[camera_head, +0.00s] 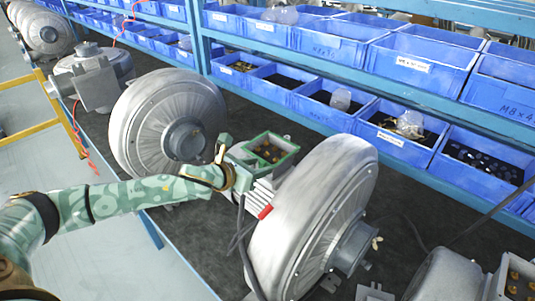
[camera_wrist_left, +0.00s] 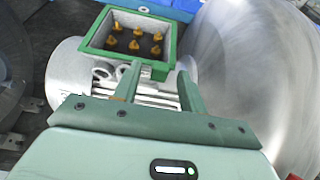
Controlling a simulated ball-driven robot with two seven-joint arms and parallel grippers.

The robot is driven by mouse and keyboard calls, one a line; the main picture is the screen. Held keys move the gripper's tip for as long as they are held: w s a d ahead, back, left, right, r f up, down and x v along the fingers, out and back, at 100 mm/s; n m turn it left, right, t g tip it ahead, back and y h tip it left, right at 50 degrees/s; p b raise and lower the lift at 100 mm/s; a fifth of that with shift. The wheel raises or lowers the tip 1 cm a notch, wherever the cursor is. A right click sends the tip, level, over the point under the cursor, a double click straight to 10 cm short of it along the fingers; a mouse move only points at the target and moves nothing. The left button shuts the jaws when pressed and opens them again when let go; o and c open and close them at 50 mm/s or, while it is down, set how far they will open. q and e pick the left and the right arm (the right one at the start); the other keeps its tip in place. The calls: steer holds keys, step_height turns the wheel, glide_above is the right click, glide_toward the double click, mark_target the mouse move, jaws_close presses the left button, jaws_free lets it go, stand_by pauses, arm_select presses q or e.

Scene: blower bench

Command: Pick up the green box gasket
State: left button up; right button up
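The green box gasket (camera_head: 284,140) is a square frame on the rim of the open terminal box of a blower motor, between two large round blower housings. In the left wrist view the gasket (camera_wrist_left: 108,56) is at upper middle, with brass terminals inside the box. My left gripper (camera_head: 226,150) is just left of the box in the head view. In the left wrist view its two fingers (camera_wrist_left: 158,82) are spread apart at the near side of the gasket, with nothing held between them. I cannot tell whether a fingertip touches the rim. My right gripper is not in view.
A grey blower housing (camera_head: 168,122) stands left of the box, and another (camera_head: 315,215) stands close on its right. Blue bins (camera_head: 325,45) on a blue rack line the back. A dark cable hangs below the motor. The dark bench top (camera_head: 190,225) is bare in front.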

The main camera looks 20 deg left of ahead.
arm_select(q)
jaws_close()
steer(key=shift+r, duration=0.1)
